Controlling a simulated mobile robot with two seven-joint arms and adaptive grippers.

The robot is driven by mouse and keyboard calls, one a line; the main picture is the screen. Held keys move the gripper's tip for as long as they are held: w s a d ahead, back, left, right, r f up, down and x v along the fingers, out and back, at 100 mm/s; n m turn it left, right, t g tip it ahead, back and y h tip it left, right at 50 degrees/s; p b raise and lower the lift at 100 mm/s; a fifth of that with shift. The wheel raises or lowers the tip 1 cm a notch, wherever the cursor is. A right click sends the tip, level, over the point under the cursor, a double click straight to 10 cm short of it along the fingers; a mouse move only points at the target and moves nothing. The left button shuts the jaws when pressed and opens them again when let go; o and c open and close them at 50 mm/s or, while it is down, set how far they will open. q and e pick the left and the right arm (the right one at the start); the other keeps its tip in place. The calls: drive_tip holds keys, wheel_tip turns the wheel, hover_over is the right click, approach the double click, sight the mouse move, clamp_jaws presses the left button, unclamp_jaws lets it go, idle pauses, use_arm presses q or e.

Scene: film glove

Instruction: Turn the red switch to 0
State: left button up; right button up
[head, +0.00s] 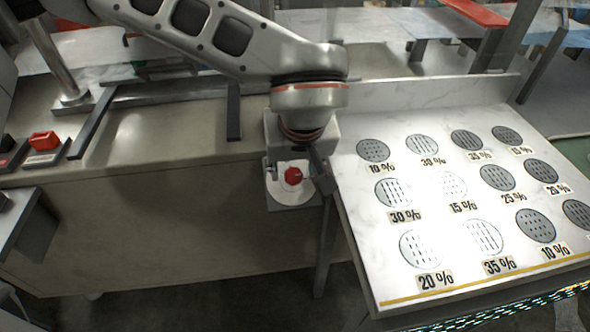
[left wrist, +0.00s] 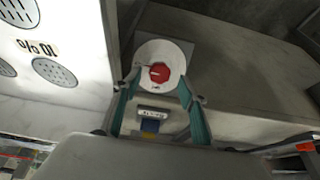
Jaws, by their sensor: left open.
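The red switch (head: 293,175) is a small red knob on a round white plate (head: 292,197), on the front face of the bench. In the left wrist view the red switch (left wrist: 159,73) sits at the centre of the white plate (left wrist: 145,50). Small marks show on the plate, but I cannot read them or tell the knob's setting. My left gripper (head: 298,168) is in front of the switch, open. In the left wrist view the green fingers of my left gripper (left wrist: 160,83) stand on either side of the knob, with gaps visible. My right gripper is not in view.
A white board (head: 450,210) with several perforated grey discs and percent labels stands just right of the switch. A red block (head: 44,140) is on the bench (head: 170,140) at far left. A small label (left wrist: 153,113) is below the switch in the wrist view.

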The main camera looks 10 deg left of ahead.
sight(293, 178)
use_arm(q)
drive_tip(key=shift+x, duration=1.4)
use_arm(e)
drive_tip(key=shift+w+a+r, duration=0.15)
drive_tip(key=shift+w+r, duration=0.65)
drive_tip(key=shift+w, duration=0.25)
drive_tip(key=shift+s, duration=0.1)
use_arm(q)
drive_tip(key=shift+c, duration=1)
drive_tip(key=c, duration=0.9)
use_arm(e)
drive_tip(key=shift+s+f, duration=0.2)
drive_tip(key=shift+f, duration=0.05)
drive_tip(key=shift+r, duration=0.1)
